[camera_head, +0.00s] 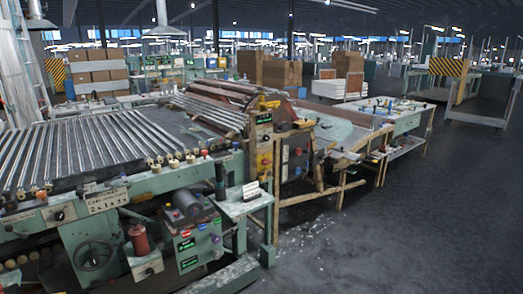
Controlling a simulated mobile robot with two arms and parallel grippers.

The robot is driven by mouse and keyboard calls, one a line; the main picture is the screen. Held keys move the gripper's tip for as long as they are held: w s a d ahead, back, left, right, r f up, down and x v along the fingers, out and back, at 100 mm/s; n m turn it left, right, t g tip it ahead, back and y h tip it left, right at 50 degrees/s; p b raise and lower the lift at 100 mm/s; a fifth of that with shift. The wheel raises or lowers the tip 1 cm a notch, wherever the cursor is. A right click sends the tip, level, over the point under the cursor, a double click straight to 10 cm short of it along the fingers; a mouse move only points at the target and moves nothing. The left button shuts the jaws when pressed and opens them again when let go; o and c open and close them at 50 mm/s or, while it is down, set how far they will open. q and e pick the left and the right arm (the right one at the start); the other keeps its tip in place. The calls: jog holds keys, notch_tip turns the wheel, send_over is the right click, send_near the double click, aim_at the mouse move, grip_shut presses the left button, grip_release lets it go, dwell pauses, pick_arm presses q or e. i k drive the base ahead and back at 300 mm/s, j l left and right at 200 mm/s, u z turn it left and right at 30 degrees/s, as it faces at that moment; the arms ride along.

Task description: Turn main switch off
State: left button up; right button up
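I cannot tell for certain which control is the main switch. A green control box (200,245) with small coloured buttons and labels sits low on the front of the glass tubing machine. A yellow and grey upright panel (264,140) with knobs stands at the machine's near right corner, and a dark box (296,155) with small lights is just right of it. A pale plate with a black knob (60,215) is on the machine's front left. The switch positions are too small to read. Neither of my grippers shows.
The machine's bed holds rows of glass tubes (80,150). A small green side table (245,203) stands at its front right corner. A long workbench (370,125) extends behind right. The dark floor (430,225) at the right is clear, with white fragments near the machine.

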aim_at(265, 162)
jog(key=i+l+u, duration=0.1)
jog(key=i, duration=0.4)
jog(key=i+l+u, duration=0.1)
jog(key=i, duration=0.35)
jog(key=i+l, duration=0.15)
jog(key=i, duration=0.35)
jog(key=i+l+u, duration=0.15)
jog(key=i, duration=0.3)
